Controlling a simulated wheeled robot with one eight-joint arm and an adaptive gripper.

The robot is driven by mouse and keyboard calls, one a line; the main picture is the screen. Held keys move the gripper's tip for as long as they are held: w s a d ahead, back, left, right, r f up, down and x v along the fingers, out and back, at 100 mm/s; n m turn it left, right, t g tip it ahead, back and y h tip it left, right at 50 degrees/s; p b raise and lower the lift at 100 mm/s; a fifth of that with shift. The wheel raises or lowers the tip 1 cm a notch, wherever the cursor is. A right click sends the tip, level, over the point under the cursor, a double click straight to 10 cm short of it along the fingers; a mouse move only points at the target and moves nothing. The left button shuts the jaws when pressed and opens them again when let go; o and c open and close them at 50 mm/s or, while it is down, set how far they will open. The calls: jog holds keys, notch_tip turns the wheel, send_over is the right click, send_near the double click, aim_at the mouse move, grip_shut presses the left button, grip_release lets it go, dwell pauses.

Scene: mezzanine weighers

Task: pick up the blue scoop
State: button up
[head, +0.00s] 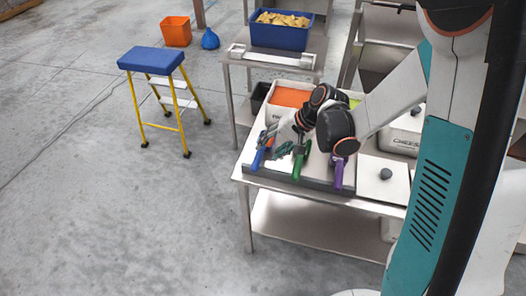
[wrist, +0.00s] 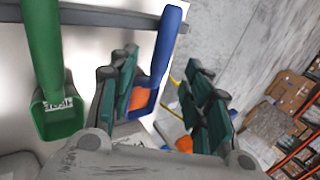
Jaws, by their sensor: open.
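The blue scoop (head: 259,159) lies at the left end of the steel counter, its handle toward the front edge. In the wrist view, the blue scoop's handle (wrist: 168,42) shows between my finger pads, nearer the left one, which partly covers its bowl. My gripper (head: 279,141) is above the tray, around or just over the blue scoop; I cannot tell if it touches. In the wrist view my gripper (wrist: 162,75) is open, with teal pads apart and nothing clamped.
A green scoop (head: 298,166) lies just right of the blue one, and a purple scoop (head: 339,174) further right. Food bins, including an orange-filled one (head: 290,97), stand behind. A blue-topped stool (head: 151,60) is on the floor at left, with open floor around it.

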aim_at(261, 155)
jog(key=b+x, duration=0.1)
jog(key=x, duration=0.2)
jog(key=b+x, duration=0.1)
jog(key=x, duration=0.3)
jog(key=shift+s+a+f+b, duration=0.1)
jog(key=shift+s+a+b, duration=0.1)
jog(key=shift+b, duration=0.2)
grip_shut()
